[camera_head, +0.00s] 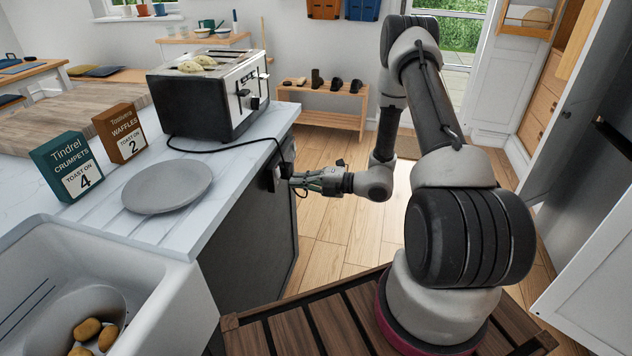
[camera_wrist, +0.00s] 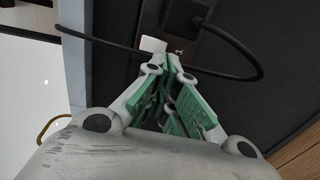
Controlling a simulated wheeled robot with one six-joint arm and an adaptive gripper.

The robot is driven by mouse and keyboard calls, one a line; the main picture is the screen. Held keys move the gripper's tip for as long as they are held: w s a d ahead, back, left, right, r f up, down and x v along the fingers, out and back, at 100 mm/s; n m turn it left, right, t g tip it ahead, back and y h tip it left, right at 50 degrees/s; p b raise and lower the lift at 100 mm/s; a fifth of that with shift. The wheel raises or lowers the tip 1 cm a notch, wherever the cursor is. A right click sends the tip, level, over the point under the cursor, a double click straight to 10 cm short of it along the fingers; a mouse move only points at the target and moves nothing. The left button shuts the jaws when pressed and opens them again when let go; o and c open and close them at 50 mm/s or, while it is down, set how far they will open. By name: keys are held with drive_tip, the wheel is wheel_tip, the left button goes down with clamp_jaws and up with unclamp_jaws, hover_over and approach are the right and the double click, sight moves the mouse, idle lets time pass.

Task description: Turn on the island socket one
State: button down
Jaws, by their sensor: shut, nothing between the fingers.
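The island socket (camera_head: 277,174) is on the dark end panel of the island, just below the worktop edge. In the wrist view its dark plate (camera_wrist: 203,47) holds a black plug (camera_wrist: 186,14), with a white switch (camera_wrist: 153,44) and a small "1" mark beside it. My gripper (camera_head: 296,181) is shut and empty, its tips at the socket. In the wrist view my gripper (camera_wrist: 168,62) has its green-padded fingers together just below the switch. I cannot tell whether the tips touch it. The fingers hide part of the plate.
A black cable (camera_head: 215,151) runs from the toaster (camera_head: 208,92) over the worktop edge to the plug, and loops beside my fingers in the wrist view. A grey plate (camera_head: 167,187) and two boxes, crumpets (camera_head: 66,166) and waffles (camera_head: 120,133), stand on the worktop. Floor (camera_head: 335,225) beside the island is clear.

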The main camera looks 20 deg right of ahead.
sight(275, 179)
drive_tip(key=shift+x, duration=2.05)
drive_tip(key=shift+w+a+f, duration=0.15)
drive_tip(key=shift+a, duration=0.1)
drive_tip(key=shift+d, duration=0.15)
drive_tip(key=f+v, duration=0.3)
drive_tip(key=v, duration=1)
drive_tip(key=shift+s+d, duration=0.3)
drive_tip(key=shift+d, duration=0.05)
drive_tip(key=shift+f, duration=0.15)
